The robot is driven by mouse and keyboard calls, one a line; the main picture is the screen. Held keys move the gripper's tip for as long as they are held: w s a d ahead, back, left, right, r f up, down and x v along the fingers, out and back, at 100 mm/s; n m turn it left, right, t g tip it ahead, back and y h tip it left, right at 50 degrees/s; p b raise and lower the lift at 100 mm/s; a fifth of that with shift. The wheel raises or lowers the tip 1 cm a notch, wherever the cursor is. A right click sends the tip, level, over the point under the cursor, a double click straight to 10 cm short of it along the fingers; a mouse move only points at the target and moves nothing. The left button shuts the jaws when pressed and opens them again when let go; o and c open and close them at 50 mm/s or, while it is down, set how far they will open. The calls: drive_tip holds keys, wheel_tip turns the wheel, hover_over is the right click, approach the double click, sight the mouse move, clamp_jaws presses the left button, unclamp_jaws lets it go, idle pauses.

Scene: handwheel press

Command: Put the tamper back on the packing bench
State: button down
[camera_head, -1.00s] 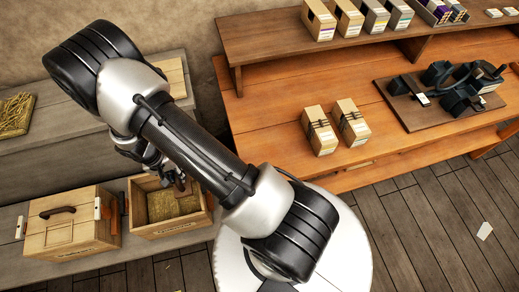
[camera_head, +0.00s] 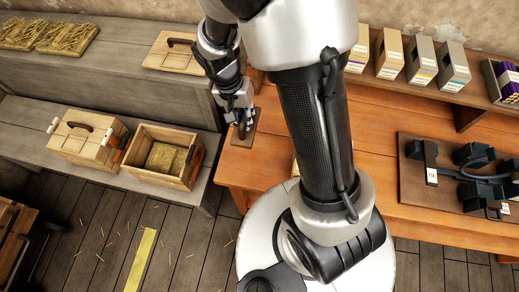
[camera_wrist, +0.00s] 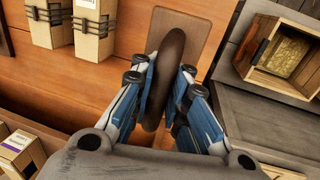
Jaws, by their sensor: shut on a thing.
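My gripper (camera_head: 240,108) is shut on the dark curved handle of the tamper (camera_head: 243,133). The handle stands between the blue-sided fingers in the wrist view (camera_wrist: 170,65), with the tamper's flat brown plate (camera_wrist: 195,32) beyond it. The plate is over the left end of the orange-brown wooden bench (camera_head: 268,150), close to its edge. I cannot tell whether the plate touches the bench top. My arm hides part of the bench in the head view.
Left of the bench, a grey shelf (camera_head: 130,100) bears an open straw-lined crate (camera_head: 140,150) and a closed crate (camera_head: 72,150). A lid with a handle (camera_head: 165,62) lies above. Several boxes (camera_head: 388,55) line the bench's raised shelf. A black fixture (camera_head: 470,175) sits at right.

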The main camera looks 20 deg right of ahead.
drive_tip(key=shift+w+a+f+b, duration=0.1)
drive_tip(key=shift+f+b, duration=2.05)
drive_tip(key=shift+f, duration=7.55)
drive_tip(key=shift+f, duration=0.1)
drive_tip(key=shift+f+b, duration=0.1)
drive_tip(key=shift+b, duration=0.2)
drive_tip(key=c, duration=1.6)
unclamp_jaws()
drive_tip(key=shift+o, duration=0.2)
